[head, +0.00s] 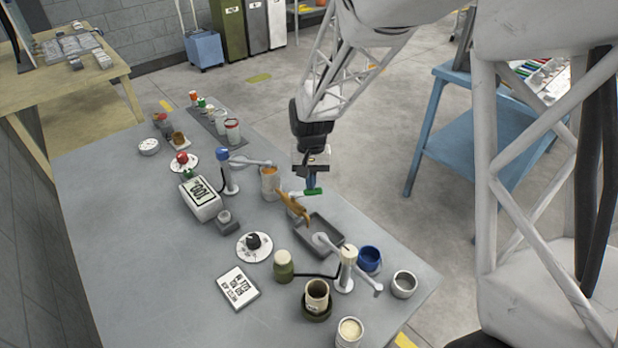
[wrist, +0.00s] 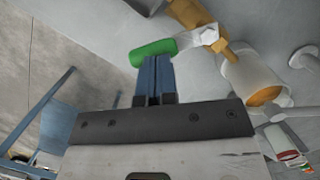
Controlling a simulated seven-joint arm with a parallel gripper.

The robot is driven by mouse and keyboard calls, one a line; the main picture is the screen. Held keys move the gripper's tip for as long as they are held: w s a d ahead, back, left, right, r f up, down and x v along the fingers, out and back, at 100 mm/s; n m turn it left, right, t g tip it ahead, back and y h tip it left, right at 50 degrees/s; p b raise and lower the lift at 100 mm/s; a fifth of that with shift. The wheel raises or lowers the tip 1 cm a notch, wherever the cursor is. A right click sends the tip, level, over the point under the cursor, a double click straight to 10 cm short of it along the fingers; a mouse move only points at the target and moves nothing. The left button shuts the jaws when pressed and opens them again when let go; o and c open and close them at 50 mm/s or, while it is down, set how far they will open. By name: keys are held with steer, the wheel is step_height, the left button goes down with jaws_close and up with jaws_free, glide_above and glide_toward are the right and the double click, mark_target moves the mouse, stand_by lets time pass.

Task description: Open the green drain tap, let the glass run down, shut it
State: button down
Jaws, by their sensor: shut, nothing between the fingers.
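The green tap handle (head: 315,192) sticks out to the right of a brass-coloured tap body (head: 291,206). In the wrist view the green handle (wrist: 153,53) lies across the view, joined to a pale pivot on the brass body (wrist: 187,14). My gripper (head: 311,187) has blue fingers, shut and empty, with the tips at the handle. In the wrist view its fingertips (wrist: 155,60) overlap the handle's lower edge; I cannot tell whether they touch. A pale cylinder with amber contents (head: 269,185), perhaps the glass, stands behind the tap. Its level is unclear.
A grey tray (head: 331,229) lies in front of the tap. A white-topped post with arms (head: 346,268), a blue cup (head: 369,258) and several pots stand nearer. A blue-topped post with an arm (head: 230,175) and a white scale-like box (head: 200,199) stand left.

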steer(key=shift+s+d+m+y, duration=0.2)
steer(key=shift+s+m, duration=0.3)
steer(key=shift+m, duration=0.6)
steer(key=shift+s+d+m+y, duration=0.15)
steer(key=shift+s+m, duration=0.35)
steer(key=shift+m, duration=0.6)
steer(key=shift+s+a+m+y, duration=0.1)
steer(key=shift+s+m+y, duration=0.25)
steer(key=shift+m, duration=0.7)
steer(key=shift+s+a+m+y, duration=0.1)
steer(key=shift+s+m, duration=0.45)
steer(key=shift+m, duration=0.5)
steer(key=shift+w+a, duration=0.1)
steer(key=shift+a, duration=0.05)
steer(key=shift+w+a, duration=0.2)
steer(key=shift+a, duration=0.35)
